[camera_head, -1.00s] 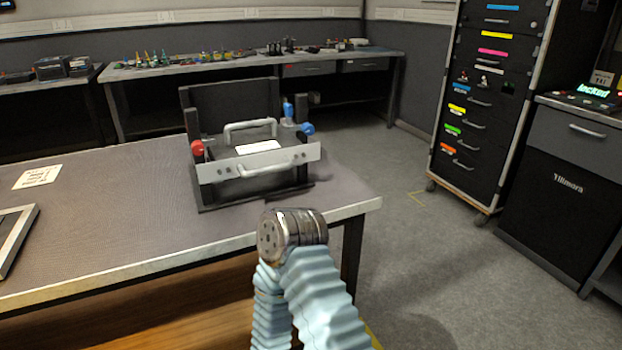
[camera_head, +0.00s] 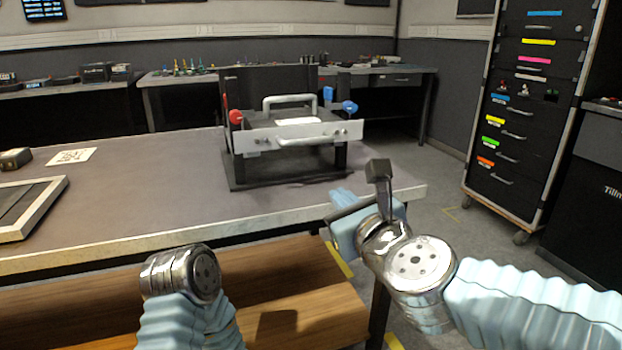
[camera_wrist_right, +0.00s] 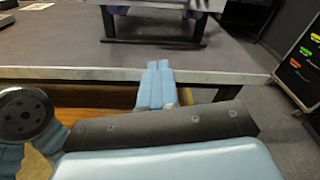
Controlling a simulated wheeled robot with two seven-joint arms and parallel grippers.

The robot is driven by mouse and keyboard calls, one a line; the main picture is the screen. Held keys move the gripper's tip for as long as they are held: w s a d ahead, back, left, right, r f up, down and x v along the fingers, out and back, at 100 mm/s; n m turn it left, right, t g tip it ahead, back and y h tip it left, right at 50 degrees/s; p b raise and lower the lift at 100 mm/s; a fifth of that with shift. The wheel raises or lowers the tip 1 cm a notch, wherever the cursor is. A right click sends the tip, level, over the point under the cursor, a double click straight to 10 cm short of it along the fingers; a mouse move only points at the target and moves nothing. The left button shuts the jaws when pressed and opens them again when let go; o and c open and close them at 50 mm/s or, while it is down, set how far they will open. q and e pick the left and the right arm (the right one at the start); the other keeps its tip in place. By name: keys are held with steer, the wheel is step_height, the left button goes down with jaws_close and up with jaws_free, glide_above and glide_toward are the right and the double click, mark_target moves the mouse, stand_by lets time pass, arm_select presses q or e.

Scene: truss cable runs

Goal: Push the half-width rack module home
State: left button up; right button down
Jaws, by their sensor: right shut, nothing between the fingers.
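The rack module has a pale front panel (camera_head: 262,142) with a curved handle (camera_head: 305,139). It sits in a black stand (camera_head: 236,170) on the bench, its panel standing out in front of the stand's uprights. How deep it is seated cannot be told. A second handle (camera_head: 289,98) shows behind the panel. My right gripper (camera_head: 343,195) is shut and empty, in front of the bench edge and below right of the module, apart from it. Its closed blue fingers (camera_wrist_right: 158,75) point at the bench in the wrist view. My left gripper is out of view; only part of that arm shows.
The grey bench (camera_head: 130,190) has a metal front edge. A framed panel (camera_head: 50,190) and a paper label (camera_head: 72,156) lie at left. A red knob (camera_head: 236,117) and blue knob (camera_head: 350,107) flank the module. A drawer cabinet (camera_head: 530,110) stands at right.

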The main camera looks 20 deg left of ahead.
steer(key=s+r+m+y, duration=0.1)
steer(key=s+r+m, duration=0.15)
steer(key=r, duration=0.25)
arm_select(q)
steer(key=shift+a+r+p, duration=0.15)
steer(key=shift+p, duration=0.35)
arm_select(e)
glide_toward(295, 133)
steer(key=shift+w+a+f+t, duration=0.4)
steer(key=shift+w+a+f, duration=0.15)
steer(key=shift+w+a, duration=0.3)
steer(key=shift+w+a, duration=0.2)
steer(key=shift+w, duration=0.05)
steer(key=x, duration=0.6)
steer(key=shift+p, duration=0.3)
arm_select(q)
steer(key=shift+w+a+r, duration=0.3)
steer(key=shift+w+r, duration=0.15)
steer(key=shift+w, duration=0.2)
arm_select(e)
steer(key=shift+w+d+r, duration=0.1)
steer(key=shift+r, duration=0.2)
